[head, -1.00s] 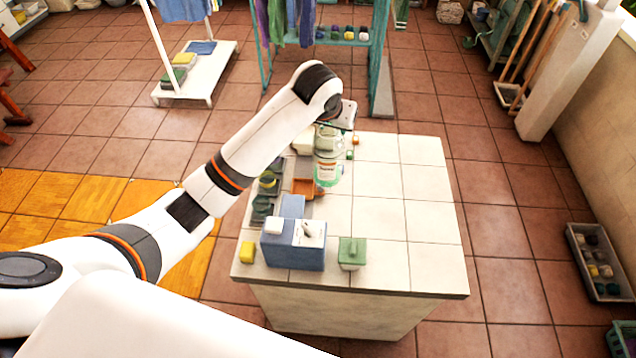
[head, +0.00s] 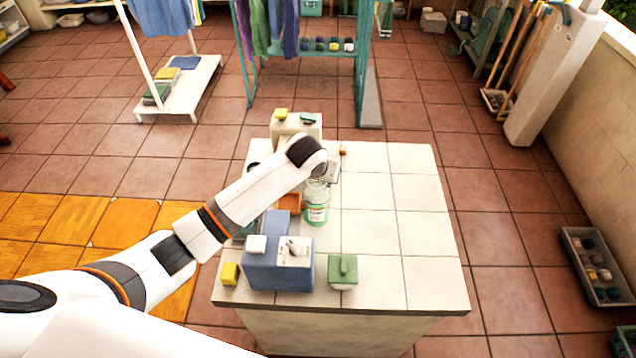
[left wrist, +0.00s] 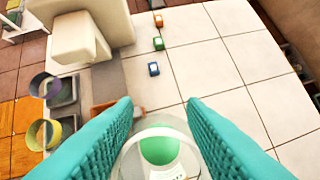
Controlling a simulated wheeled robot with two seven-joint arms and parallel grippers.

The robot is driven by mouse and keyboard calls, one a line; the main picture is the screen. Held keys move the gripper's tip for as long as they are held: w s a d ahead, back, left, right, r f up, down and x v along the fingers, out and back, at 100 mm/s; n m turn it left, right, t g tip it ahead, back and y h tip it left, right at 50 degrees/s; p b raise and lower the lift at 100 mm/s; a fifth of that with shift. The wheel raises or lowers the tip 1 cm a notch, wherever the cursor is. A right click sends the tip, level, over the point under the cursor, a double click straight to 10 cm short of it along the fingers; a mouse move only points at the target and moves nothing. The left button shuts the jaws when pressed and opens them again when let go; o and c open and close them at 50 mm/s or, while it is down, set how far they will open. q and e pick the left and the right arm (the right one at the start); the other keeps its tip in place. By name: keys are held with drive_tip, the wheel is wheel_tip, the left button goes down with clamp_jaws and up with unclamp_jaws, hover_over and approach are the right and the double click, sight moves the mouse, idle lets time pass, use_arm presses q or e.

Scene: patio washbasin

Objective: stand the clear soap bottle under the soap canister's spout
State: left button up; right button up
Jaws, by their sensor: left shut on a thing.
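The clear soap bottle (head: 317,208) has green liquid inside and a pale label. It is upright over the counter, low, but I cannot tell whether its base touches the top. My left gripper (head: 322,180) is shut on it near its upper part. In the left wrist view the bottle (left wrist: 160,150) sits between the teal fingers of the left gripper (left wrist: 159,112). A cream canister (head: 289,127), apparently the soap canister, stands at the counter's far left, partly behind my arm. In the left wrist view, the canister (left wrist: 112,22) has a protruding cream block (left wrist: 78,38), apart from the bottle. My right gripper is out of view.
A blue box (head: 278,268), a yellow block (head: 230,273) and a green-topped container (head: 343,270) stand at the counter's near side. An orange block (head: 289,202) is just left of the bottle. Small coloured blocks (left wrist: 154,69) lie near the canister. The counter's right half is clear.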

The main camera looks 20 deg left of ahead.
use_arm(q)
drive_tip(key=shift+f+p, duration=0.3)
drive_tip(key=shift+f, duration=1.55)
drive_tip(key=o, duration=1.3)
drive_tip(key=shift+f, duration=0.1)
